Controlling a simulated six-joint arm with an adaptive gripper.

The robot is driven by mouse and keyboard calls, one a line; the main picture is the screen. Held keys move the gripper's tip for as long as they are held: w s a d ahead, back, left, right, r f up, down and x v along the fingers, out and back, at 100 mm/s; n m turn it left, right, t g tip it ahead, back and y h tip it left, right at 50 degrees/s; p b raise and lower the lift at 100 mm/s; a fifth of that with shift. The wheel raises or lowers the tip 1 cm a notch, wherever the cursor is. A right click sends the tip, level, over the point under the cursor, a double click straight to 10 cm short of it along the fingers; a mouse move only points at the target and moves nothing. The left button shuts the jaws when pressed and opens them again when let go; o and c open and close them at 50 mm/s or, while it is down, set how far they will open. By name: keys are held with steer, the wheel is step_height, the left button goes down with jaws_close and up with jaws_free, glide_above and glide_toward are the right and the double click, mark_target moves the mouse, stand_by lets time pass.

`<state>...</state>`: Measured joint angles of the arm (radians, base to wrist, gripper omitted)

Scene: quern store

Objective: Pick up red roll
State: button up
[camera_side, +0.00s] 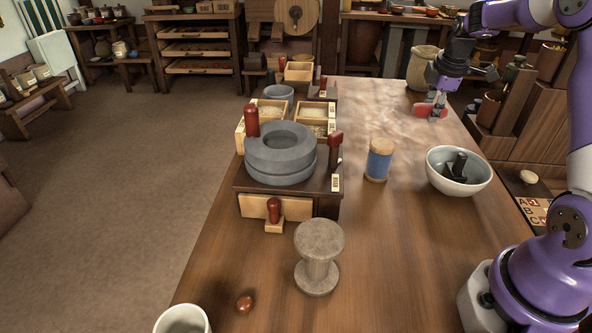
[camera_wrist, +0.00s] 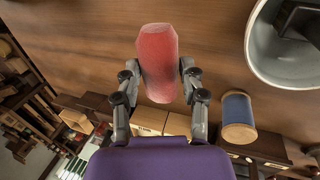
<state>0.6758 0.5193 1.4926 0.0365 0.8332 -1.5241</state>
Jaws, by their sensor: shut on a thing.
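The red roll (camera_side: 424,110) is near the far right of the table, with pale ends. My gripper (camera_side: 436,98) is around it from above. In the wrist view the red roll (camera_wrist: 158,55) sits between the two fingers of my gripper (camera_wrist: 159,72), which are shut on its sides. The roll's far end sticks out beyond the fingertips. I cannot tell whether the roll touches the table or hangs just above it.
A pale bowl (camera_side: 436,179) holding a dark object and a blue spool (camera_side: 379,164) stand nearer. A grey stone quern (camera_side: 281,165) sits on a drawer box at left. A beige jar (camera_side: 422,66) stands just behind my gripper.

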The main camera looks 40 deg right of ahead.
mark_target(420, 107)
steer(key=shift+w+a+r, duration=0.3)
steer(key=shift+a+r, duration=0.2)
steer(key=shift+a, duration=0.3)
steer(key=shift+w+a+r, duration=0.25)
steer(key=shift+a+r, duration=0.2)
steer(key=shift+a, duration=0.3)
